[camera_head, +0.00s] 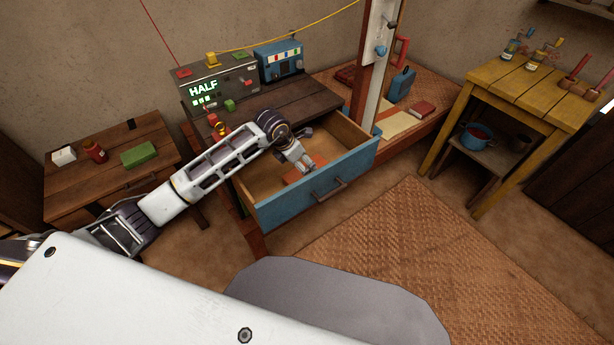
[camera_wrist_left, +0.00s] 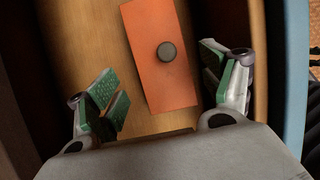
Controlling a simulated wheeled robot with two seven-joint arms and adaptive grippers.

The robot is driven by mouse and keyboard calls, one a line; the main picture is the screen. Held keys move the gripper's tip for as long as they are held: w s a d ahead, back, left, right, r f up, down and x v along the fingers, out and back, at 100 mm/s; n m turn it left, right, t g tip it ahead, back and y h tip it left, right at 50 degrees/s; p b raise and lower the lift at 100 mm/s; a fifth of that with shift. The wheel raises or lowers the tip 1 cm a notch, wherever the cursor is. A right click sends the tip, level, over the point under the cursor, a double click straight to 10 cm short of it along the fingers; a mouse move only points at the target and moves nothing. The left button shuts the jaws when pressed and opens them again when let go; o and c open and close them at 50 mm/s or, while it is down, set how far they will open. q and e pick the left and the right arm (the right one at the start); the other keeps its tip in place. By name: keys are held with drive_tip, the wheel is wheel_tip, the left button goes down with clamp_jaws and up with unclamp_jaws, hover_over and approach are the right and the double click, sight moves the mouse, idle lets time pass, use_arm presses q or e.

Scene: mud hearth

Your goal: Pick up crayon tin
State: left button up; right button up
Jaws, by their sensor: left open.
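An orange rectangular block with a dark round knob on its top, taken as the crayon tin (camera_wrist_left: 160,75), lies in the open drawer (camera_head: 280,205). In the head view the orange tin (camera_head: 318,159) shows only in part beside my gripper. My left gripper (camera_head: 300,165) reaches down into the drawer over the tin. In the wrist view my left gripper (camera_wrist_left: 165,88) is open, with green-padded fingers to either side of the tin's near part. I see clear gaps, so it holds nothing. My right gripper is in neither view.
The drawer's wooden walls and blue front stand close around my gripper. A wooden post (camera_head: 371,70) rises at the drawer's right. A panel reading HALF (camera_head: 215,85) and a blue box (camera_head: 279,62) stand behind. A yellow table (camera_head: 520,95) is at right.

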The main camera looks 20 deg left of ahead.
use_arm(q)
drive_tip(key=shift+x, duration=0.75)
drive_tip(key=shift+f, duration=0.1)
drive_tip(key=shift+x, duration=2.7)
drive_tip(key=c, duration=0.9)
drive_tip(key=shift+c, duration=0.2)
drive_tip(key=shift+r, duration=0.3)
drive_tip(key=shift+c, duration=1.2)
wheel_tip(320, 180, up, 18)
drive_tip(key=shift+f, duration=0.2)
